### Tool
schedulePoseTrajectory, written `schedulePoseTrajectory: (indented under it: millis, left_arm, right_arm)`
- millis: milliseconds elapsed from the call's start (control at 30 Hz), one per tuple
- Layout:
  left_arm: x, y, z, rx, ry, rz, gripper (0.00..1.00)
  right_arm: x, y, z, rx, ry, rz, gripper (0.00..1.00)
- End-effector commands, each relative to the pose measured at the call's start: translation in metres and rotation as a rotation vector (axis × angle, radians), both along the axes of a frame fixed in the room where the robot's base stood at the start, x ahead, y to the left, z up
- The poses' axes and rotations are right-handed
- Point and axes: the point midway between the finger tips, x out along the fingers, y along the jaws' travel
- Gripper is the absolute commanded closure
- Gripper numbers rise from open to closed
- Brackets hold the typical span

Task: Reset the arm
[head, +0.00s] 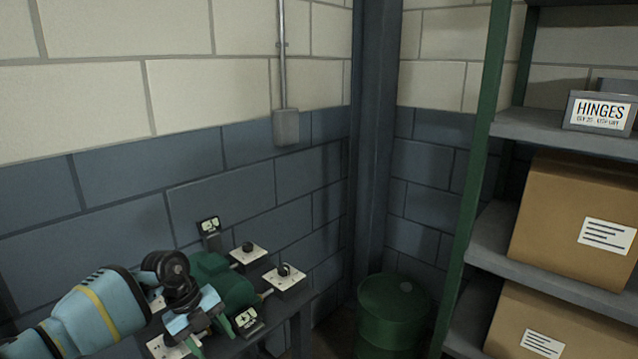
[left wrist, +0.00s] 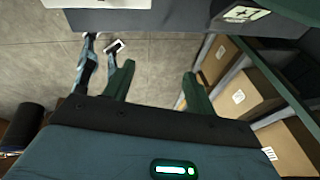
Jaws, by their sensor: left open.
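My left arm comes in from the left in the head view, blue with a yellow band, and ends in the left gripper near the table's front edge. In the left wrist view the left gripper's (left wrist: 160,72) two green fingers are apart, with only floor between them. No held object shows. My right gripper is in neither view.
The dark table (left wrist: 180,20) carries a green rounded body (head: 228,290), two white knob boxes (head: 248,256) and a small sign (head: 247,320). A green barrel (head: 393,310) stands in the corner. Shelves (head: 560,133) with cardboard boxes (head: 570,220) stand at right.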

Motion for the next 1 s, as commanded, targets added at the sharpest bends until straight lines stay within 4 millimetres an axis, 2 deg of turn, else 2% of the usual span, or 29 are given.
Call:
schedulePoseTrajectory:
  millis: [33, 100, 200, 333, 467, 600, 733, 867, 1000]
  left_arm:
    - [-0.014, -0.032, -0.018, -0.108, 0.004, -0.039, 0.44]
    - [-0.031, -0.072, -0.031, -0.269, -0.006, -0.075, 0.44]
    - [-0.054, -0.124, -0.040, -0.495, -0.027, -0.085, 0.44]
    - [-0.081, -0.174, -0.039, -0.773, -0.060, -0.034, 0.44]
    - [-0.100, -0.204, -0.032, -1.015, -0.097, 0.094, 0.44]
    - [-0.112, -0.213, -0.027, -1.217, -0.137, 0.307, 0.44]
    - [-0.120, -0.203, -0.032, -1.339, -0.168, 0.558, 0.44]
    - [-0.130, -0.179, -0.050, -1.385, -0.185, 0.842, 0.44]
    - [-0.150, -0.143, -0.083, -1.354, -0.178, 1.162, 0.44]
  right_arm:
    - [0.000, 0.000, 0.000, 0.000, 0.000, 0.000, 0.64]
    - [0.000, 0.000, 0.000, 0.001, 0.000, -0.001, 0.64]
    - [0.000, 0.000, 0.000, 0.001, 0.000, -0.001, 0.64]
    - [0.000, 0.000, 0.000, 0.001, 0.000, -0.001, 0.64]
    - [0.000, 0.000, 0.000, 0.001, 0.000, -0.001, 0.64]
    - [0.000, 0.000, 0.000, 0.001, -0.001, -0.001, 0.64]
    - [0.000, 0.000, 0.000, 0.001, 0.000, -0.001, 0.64]
    - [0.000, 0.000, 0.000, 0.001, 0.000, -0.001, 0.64]
    - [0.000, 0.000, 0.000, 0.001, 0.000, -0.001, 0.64]
